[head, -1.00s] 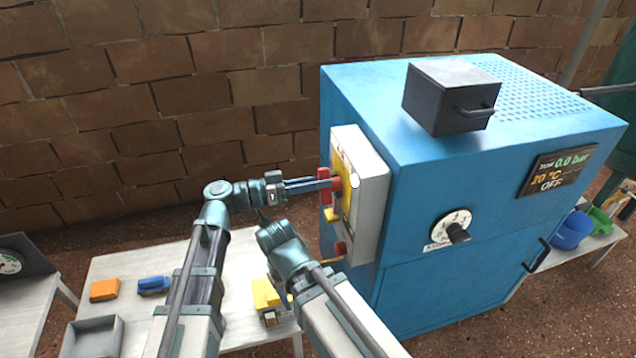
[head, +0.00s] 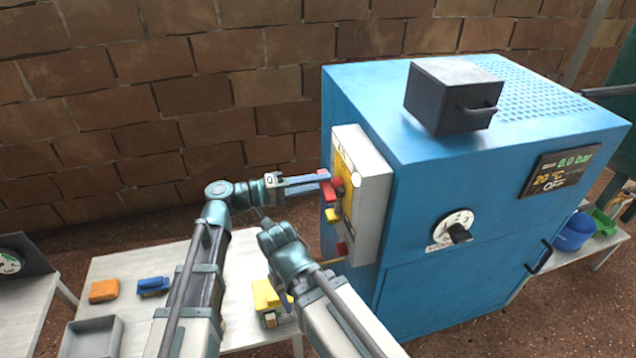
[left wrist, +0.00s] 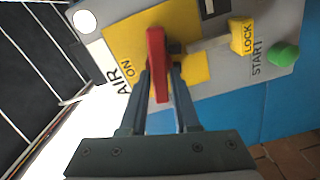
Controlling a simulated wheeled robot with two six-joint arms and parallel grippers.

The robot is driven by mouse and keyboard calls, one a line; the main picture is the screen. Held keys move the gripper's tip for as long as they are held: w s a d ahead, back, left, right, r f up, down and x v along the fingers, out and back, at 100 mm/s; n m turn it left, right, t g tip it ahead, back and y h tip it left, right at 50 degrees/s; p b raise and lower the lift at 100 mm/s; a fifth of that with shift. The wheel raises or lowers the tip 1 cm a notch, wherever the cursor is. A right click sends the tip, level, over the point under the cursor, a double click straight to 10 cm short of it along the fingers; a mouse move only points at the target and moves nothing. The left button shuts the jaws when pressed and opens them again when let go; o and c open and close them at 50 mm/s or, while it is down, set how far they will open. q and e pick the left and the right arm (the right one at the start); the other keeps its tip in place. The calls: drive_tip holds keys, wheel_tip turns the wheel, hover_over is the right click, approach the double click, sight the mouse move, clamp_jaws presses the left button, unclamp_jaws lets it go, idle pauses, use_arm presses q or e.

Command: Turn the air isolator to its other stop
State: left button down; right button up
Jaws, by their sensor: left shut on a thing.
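The air isolator has a red handle (head: 328,189) on a yellow plate (left wrist: 123,38) marked AIR and ON. It sits on a grey panel (head: 374,190) on the left side of the blue machine. My left gripper (head: 322,182) is shut on the red handle, which also shows between its fingers in the left wrist view (left wrist: 157,62). There the handle stands nearly upright in the picture, beside the ON word. My right arm's wrist (head: 285,248) is folded below the left gripper; its fingers cannot be made out.
A yellow LOCK tab (left wrist: 241,37) and a green START button (left wrist: 284,55) are beside the isolator. The blue machine (head: 430,190) carries a dark box (head: 450,95), a dial (head: 457,231) and a display reading OFF. The table (head: 130,262) holds orange and blue pieces.

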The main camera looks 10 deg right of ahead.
use_arm(q)
drive_tip(key=shift+f+n, duration=0.15)
drive_tip(key=shift+n, duration=1.45)
drive_tip(key=c, duration=0.8)
unclamp_jaws()
drive_tip(key=shift+o, duration=0.2)
drive_tip(key=a, duration=1.4)
drive_tip(key=shift+s, duration=0.2)
